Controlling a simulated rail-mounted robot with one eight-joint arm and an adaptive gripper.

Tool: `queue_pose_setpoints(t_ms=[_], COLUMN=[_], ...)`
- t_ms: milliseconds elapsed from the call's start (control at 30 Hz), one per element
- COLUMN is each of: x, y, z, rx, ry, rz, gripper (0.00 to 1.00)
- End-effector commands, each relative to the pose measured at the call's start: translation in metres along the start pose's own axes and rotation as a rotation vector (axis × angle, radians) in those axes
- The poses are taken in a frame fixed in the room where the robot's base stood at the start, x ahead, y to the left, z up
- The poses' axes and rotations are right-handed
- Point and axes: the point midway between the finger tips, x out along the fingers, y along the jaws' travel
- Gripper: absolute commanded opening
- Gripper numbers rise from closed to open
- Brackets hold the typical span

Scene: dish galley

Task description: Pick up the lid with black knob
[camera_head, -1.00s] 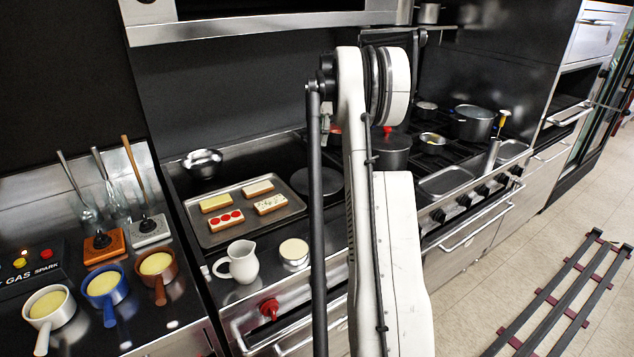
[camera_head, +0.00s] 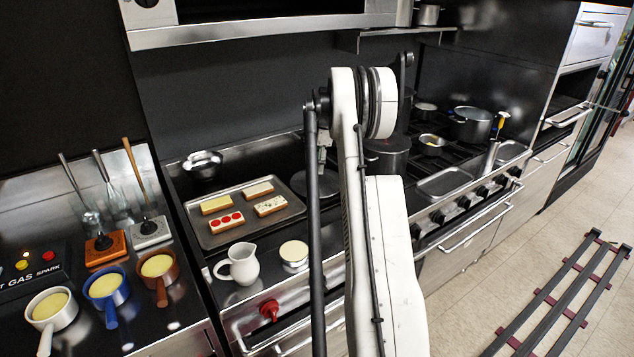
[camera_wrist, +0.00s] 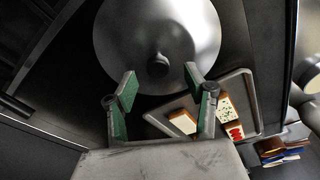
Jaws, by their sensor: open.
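In the wrist view a round, silvery metal lid (camera_wrist: 125,32) fills the upper middle. Its black knob (camera_wrist: 158,65) stands at the lid's centre. My gripper (camera_wrist: 161,78) is open, with a green-padded finger on either side of the knob in the picture and nothing held. The gap in depth between fingertips and knob is hard to judge. In the head view a dark round disc (camera_head: 312,186), apparently this lid, lies right of the sandwich tray. My arm partly covers it, and my fingers cannot be made out there.
The tray (camera_head: 204,238) of sandwiches lies close beside the lid and also shows in the wrist view (camera_wrist: 247,88). A white jug (camera_head: 241,263) and a small round pot (camera_head: 293,254) stand in front. A dark pot (camera_head: 385,158) stands behind my arm on the right.

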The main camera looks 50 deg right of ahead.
Motion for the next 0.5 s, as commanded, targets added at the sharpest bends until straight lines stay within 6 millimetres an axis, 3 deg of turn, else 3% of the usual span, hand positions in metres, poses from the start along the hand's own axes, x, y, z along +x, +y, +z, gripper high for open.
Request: queue_pose_setpoints(t_ms=[233, 500], x=[0.032, 0.036], y=[0.002, 0.002], z=[0.000, 0.000], rx=[0.000, 0.000], ry=[0.000, 0.000], rz=[0.000, 0.000], gripper=[0.48, 0.46])
